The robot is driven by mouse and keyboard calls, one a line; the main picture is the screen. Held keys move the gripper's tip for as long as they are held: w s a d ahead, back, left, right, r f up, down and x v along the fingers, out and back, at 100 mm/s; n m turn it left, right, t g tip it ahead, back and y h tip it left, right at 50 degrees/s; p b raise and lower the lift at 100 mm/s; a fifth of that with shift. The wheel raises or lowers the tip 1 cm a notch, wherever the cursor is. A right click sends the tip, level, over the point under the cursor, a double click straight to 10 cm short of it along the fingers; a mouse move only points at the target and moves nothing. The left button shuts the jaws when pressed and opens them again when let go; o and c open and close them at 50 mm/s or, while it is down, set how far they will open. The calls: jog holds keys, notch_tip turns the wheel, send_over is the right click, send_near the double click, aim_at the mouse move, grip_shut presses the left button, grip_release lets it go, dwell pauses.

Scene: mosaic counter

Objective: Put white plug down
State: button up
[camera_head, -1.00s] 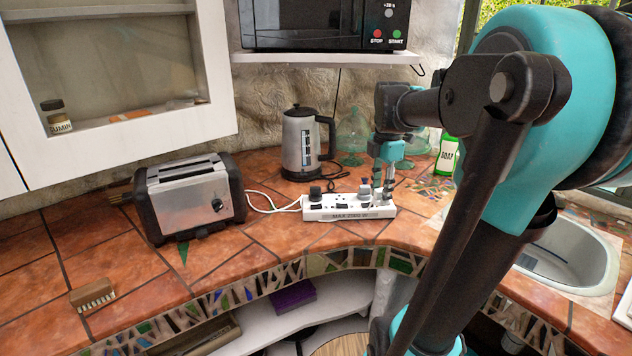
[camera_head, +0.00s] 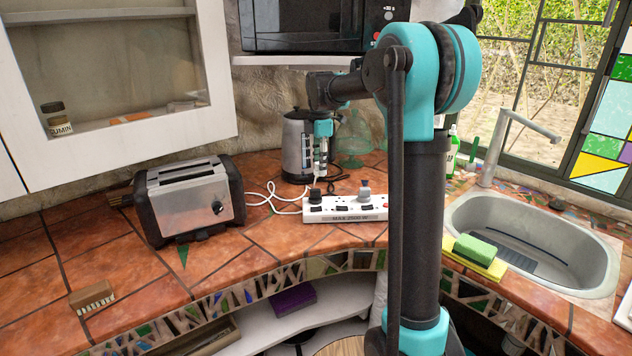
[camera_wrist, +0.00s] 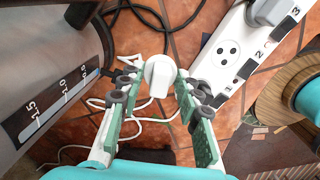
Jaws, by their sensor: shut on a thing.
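The white plug (camera_wrist: 160,74) is between the fingertips of my gripper (camera_wrist: 157,82) in the wrist view, and the gripper is shut on it. In the head view, my gripper (camera_head: 319,160) points down in front of the kettle, behind the power strip. The plug (camera_head: 317,171) shows small below the fingers, apart from the strip. The white power strip (camera_head: 350,209) lies on the tiled counter with a black plug (camera_head: 315,195) and a grey plug (camera_head: 365,191) in it. An empty socket (camera_wrist: 227,52) shows in the wrist view.
The kettle (camera_head: 296,146) stands close behind my gripper and fills the left of the wrist view. A toaster (camera_head: 190,199) stands to the left, with white cord (camera_head: 272,197) between. Counter (camera_head: 240,245) in front of the toaster and strip is clear. The sink (camera_head: 540,235) is right.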

jog(key=shift+w+a+f, duration=0.6)
jog(key=shift+w, duration=0.25)
jog(key=shift+s+f, duration=0.1)
jog(key=shift+f, duration=2.8)
jog(key=shift+f, duration=0.1)
jog(key=o, duration=1.1)
jog(key=shift+o, duration=0.2)
notch_tip(320, 180, up, 8)
jog(key=shift+f, duration=0.1)
